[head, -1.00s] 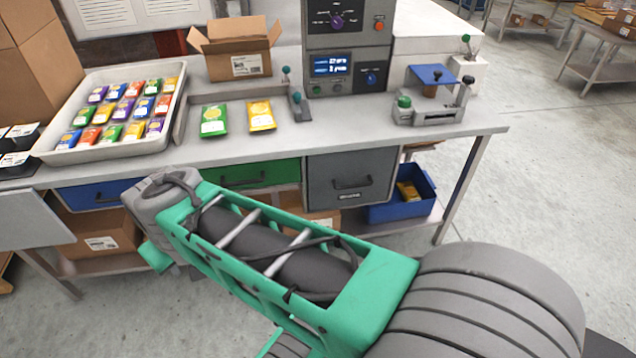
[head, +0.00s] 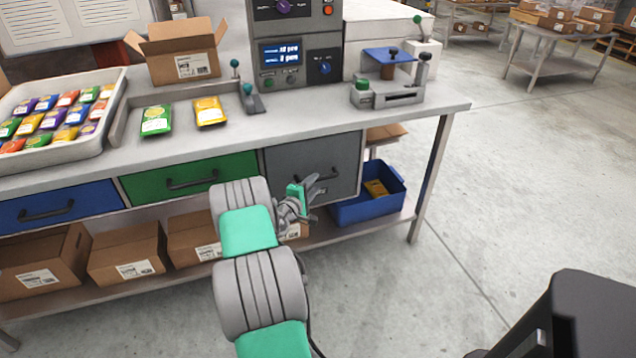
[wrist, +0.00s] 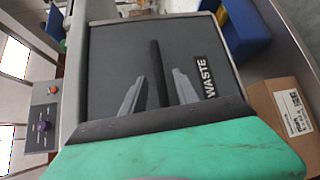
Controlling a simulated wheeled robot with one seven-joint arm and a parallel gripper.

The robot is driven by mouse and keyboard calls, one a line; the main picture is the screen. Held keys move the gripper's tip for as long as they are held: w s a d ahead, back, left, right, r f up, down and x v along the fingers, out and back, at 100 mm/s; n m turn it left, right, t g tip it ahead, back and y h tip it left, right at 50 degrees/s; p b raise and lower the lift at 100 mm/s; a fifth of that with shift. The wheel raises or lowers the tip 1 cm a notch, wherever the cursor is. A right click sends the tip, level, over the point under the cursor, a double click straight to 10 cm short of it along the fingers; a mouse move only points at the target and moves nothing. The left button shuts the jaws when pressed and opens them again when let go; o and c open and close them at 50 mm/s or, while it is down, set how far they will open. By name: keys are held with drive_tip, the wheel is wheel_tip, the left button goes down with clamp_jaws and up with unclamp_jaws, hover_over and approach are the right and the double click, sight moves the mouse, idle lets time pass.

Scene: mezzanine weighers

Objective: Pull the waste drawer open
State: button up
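The waste drawer (head: 295,155) is the grey drawer at the right end under the bench, and its front looks closed. In the wrist view the drawer front (wrist: 110,55) fills the middle, with the label WASTE (wrist: 207,77) on it. My gripper (head: 312,187) is at the drawer front, just by its dark handle. In the wrist view my gripper (wrist: 158,77) is open, one finger on each side of the dark handle (wrist: 155,60). I cannot tell whether the fingers touch the handle; its lower part is hidden by my gripper.
A green drawer (head: 150,187) and a blue drawer (head: 85,192) are to the left. Below are cardboard boxes (head: 125,255) and a blue bin (head: 345,212) beside the waste drawer. The bench leg (head: 430,180) stands at right.

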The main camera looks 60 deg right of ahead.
drive_tip(key=d, duration=0.4)
drive_tip(key=shift+f, duration=0.3)
drive_tip(key=shift+a, duration=0.1)
clamp_jaws()
idle(1.0)
